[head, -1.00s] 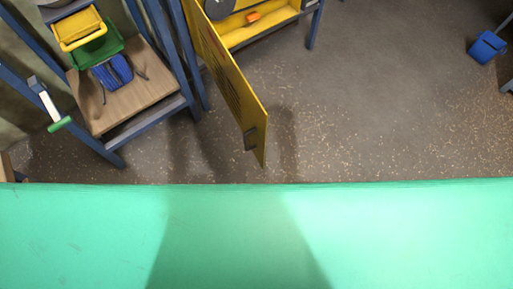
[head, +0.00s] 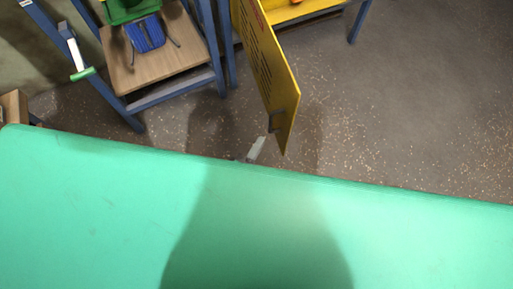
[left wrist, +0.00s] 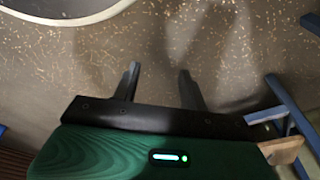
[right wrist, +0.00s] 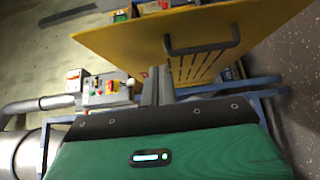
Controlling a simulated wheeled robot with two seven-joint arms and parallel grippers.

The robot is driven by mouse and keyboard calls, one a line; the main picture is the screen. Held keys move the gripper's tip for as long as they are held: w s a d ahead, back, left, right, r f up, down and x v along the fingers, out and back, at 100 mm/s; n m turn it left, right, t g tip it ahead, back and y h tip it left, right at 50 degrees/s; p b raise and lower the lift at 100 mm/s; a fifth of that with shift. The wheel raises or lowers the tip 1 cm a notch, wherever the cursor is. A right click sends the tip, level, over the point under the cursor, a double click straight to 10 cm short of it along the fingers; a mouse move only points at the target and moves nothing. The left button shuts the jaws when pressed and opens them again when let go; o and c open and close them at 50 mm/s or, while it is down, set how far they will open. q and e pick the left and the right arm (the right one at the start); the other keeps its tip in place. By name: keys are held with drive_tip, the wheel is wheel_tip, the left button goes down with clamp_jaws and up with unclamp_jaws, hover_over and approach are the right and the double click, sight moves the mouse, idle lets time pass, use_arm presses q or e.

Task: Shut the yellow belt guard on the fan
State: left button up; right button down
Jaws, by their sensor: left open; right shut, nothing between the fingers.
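The yellow belt guard (head: 262,62) stands open in the head view, swung out from the yellow housing (head: 290,12) at the top. Its dark handle (head: 278,121) is near the guard's free end. My right gripper (head: 257,148) shows just below and left of the handle, partly hidden by the green surface in front. In the right wrist view the slotted guard (right wrist: 190,35) and its handle (right wrist: 201,48) lie ahead of the shut, empty fingers (right wrist: 158,82). Contact cannot be told. My left gripper (left wrist: 160,78) is open and empty over the floor. The fan itself is not clearly seen.
A blue-framed stand with a wooden shelf (head: 130,75) is left of the guard, holding a green bin (head: 130,8). A control box with buttons (right wrist: 105,90) and grey ducting (right wrist: 35,105) show in the right wrist view. Speckled floor right of the guard is clear.

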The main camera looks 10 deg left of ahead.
sight(288, 116)
drive_tip(key=w+d, duration=0.1)
drive_tip(key=w, duration=0.1)
drive_tip(key=w+d+p, duration=0.1)
drive_tip(key=w+d, duration=0.3)
drive_tip(key=w, duration=0.1)
use_arm(q)
drive_tip(key=f, duration=0.1)
drive_tip(key=s+f, duration=0.1)
drive_tip(key=f, duration=0.1)
drive_tip(key=a+f, duration=0.1)
drive_tip(key=f, duration=0.1)
drive_tip(key=shift+s+f+p, duration=0.15)
drive_tip(key=shift+s+p, duration=0.15)
drive_tip(key=shift+s, duration=0.1)
use_arm(e)
drive_tip(key=shift+w+d, duration=0.15)
drive_tip(key=shift+d, duration=0.15)
